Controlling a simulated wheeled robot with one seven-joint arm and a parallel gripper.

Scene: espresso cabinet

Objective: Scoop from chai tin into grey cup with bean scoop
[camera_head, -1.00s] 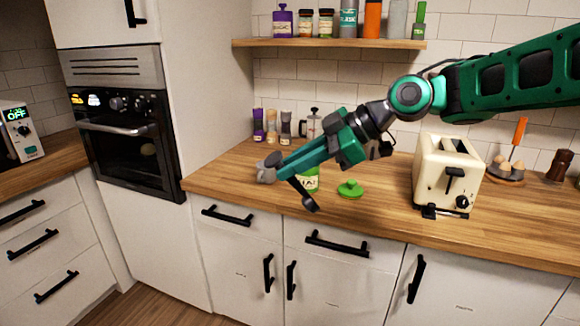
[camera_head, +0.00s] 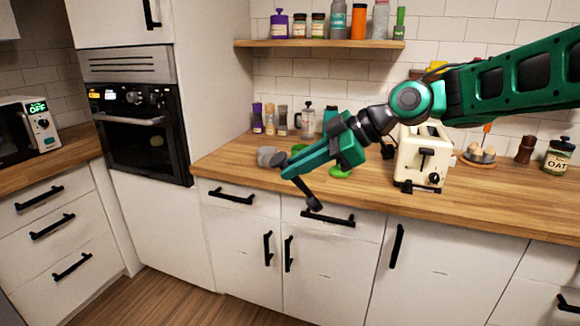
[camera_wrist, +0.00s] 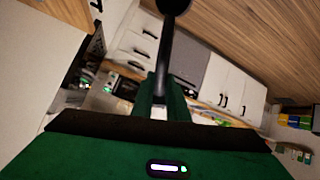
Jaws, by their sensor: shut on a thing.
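My gripper (camera_head: 290,168) is shut on the black bean scoop (camera_head: 306,192), whose dark end hangs down to the right in front of the counter edge. In the wrist view the scoop (camera_wrist: 167,45) stands out from between the fingers, its round end cut off at the top edge. The grey cup (camera_head: 266,156) stands on the counter left of the fingertips, partly covered by a dark tip. The chai tin (camera_head: 298,149) is almost wholly hidden behind my gripper; only a bit of green shows. The green lid (camera_head: 341,172) lies right of it. Contents of tin and cup cannot be seen.
The cream toaster (camera_head: 421,155) stands right on the counter (camera_head: 370,190), with an egg holder (camera_head: 479,153) and oat jar (camera_head: 558,155) beyond. Grinders (camera_head: 269,118) and a french press (camera_head: 307,118) line the wall. A tall white cabinet (camera_head: 222,80) bounds the left.

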